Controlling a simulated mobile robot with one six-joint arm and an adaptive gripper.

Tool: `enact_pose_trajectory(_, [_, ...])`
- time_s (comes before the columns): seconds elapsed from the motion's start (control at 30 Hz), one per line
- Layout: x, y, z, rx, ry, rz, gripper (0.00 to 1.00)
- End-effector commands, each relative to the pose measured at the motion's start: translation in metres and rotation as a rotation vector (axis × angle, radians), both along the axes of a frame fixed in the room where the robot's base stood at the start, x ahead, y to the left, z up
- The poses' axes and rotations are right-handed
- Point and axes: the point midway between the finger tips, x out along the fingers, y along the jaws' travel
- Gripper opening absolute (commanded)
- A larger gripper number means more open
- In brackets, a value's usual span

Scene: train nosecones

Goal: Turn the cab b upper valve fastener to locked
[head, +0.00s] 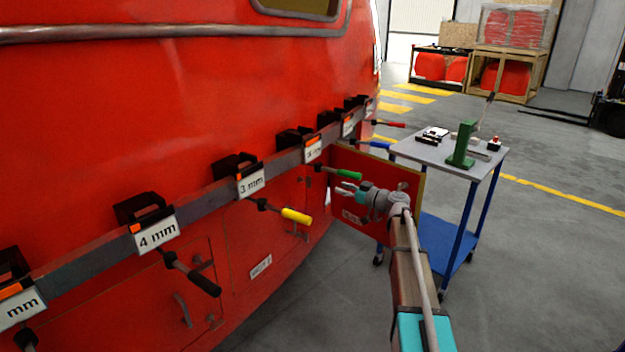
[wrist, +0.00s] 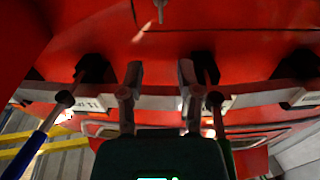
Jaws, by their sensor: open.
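My gripper (head: 347,190) is open and empty in front of the red nosecone, close to the green-handled tool (head: 346,174).
The rail carries black holders with size labels and yellow (head: 296,215), black (head: 205,280), blue (head: 372,144) and red (head: 391,124) handled tools. A red panel (head: 408,180) stands out behind my gripper. A blue-legged trolley (head: 493,153) stands right. Floor between is clear.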

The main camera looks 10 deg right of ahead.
Motion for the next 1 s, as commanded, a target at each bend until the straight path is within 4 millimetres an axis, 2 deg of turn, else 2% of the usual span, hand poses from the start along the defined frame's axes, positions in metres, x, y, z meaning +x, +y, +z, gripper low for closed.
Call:
enact_pose_trajectory(0.27, [0.002,0.002,0.000,0.000,0.001,0.001,0.44])
enact_pose_trajectory(0.47, [0.011,0.010,0.000,0.000,0.003,0.002,0.44])
enact_pose_trajectory(1.0, [0.064,0.066,0.000,0.000,0.003,0.002,0.44])
